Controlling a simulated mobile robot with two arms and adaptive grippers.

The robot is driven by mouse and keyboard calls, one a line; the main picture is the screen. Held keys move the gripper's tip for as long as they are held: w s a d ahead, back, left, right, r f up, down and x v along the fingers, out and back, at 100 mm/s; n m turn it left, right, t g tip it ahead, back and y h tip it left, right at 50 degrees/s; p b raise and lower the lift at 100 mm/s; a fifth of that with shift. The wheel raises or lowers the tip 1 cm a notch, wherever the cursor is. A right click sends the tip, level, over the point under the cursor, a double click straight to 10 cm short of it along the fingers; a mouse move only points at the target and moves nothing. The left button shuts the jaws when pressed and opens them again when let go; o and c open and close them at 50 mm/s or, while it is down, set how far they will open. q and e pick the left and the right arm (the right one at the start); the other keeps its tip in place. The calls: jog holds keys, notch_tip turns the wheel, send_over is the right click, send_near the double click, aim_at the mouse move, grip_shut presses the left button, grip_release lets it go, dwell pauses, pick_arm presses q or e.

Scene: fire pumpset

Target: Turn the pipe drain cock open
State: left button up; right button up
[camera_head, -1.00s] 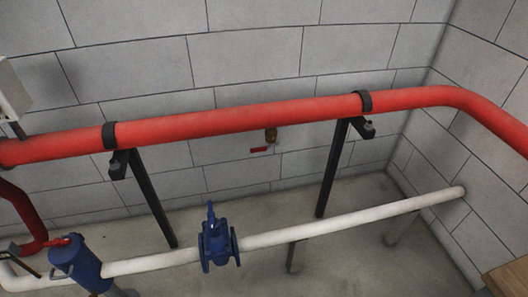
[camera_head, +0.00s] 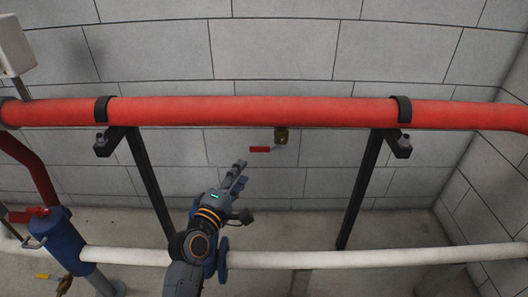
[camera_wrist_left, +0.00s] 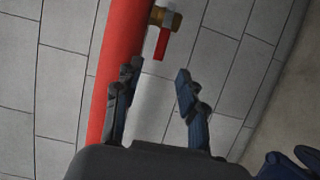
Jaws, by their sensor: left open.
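The pipe drain cock is a small brass valve (camera_head: 281,135) under the red pipe (camera_head: 250,113), with a red lever handle (camera_head: 260,149) pointing left in the head view. In the left wrist view the brass body (camera_wrist_left: 166,18) sticks out from the red pipe (camera_wrist_left: 124,40), and the red handle (camera_wrist_left: 162,44) lies beyond the fingertips. My left gripper (camera_head: 238,180) is below and left of the handle, apart from it. In the wrist view its two fingers (camera_wrist_left: 158,75) are spread with nothing between them. My right gripper is not in view.
Black supports (camera_head: 364,190) hold the red pipe on both sides of the cock. A white pipe (camera_head: 370,256) runs low along the floor. A blue cylindrical fitting (camera_head: 63,240) stands at lower left. The grey block wall (camera_head: 270,50) is behind.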

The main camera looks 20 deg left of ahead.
aim_at(258, 150)
pick_arm(q)
jog(key=w, duration=0.3)
jog(key=w+d, duration=0.1)
jog(key=w, duration=0.3)
jog(key=w+b, duration=0.1)
jog(key=w, duration=0.3)
jog(key=shift+w+d, duration=0.15)
jog(key=shift+w, duration=0.5)
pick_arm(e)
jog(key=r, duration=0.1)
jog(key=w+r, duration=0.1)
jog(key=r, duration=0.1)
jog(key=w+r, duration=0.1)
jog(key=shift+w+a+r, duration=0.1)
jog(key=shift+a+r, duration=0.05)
pick_arm(q)
grip_shut()
